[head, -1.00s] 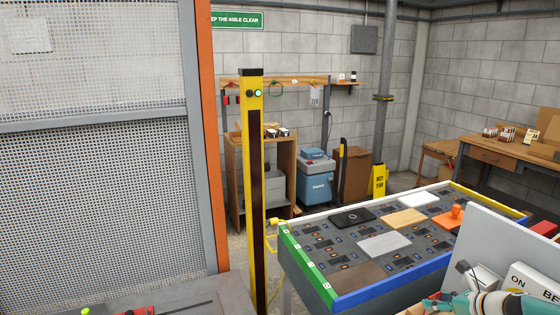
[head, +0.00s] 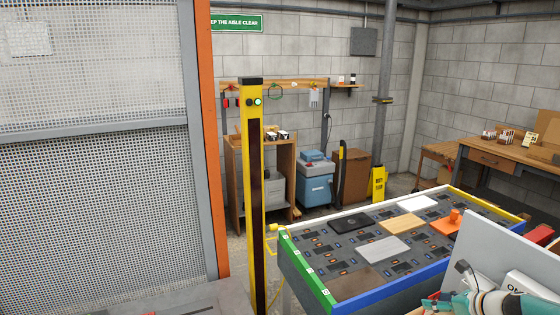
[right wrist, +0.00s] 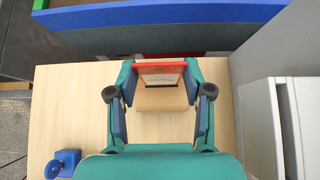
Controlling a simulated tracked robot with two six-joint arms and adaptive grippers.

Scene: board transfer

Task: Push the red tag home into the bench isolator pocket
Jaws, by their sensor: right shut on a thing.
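In the right wrist view, my right gripper (right wrist: 160,90) is shut on the red tag (right wrist: 160,68), which sits between its teal fingertips. The tag's face bears a pale strip with small print. A tan piece (right wrist: 162,98) shows just below it; whether the two touch is hard to tell. In the head view, part of my right gripper's teal arm shows at the lower right edge, and its fingertips are hard to make out there. I cannot clearly identify the isolator pocket. My left gripper is not in view.
A light wood surface (right wrist: 60,100) lies under the right gripper, with a blue knob (right wrist: 62,163) at lower left. A grey panel (right wrist: 262,60) and white box (right wrist: 290,120) stand close on the right. A blue-edged board table (head: 390,290) is beyond. A yellow post (head: 252,180) stands left.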

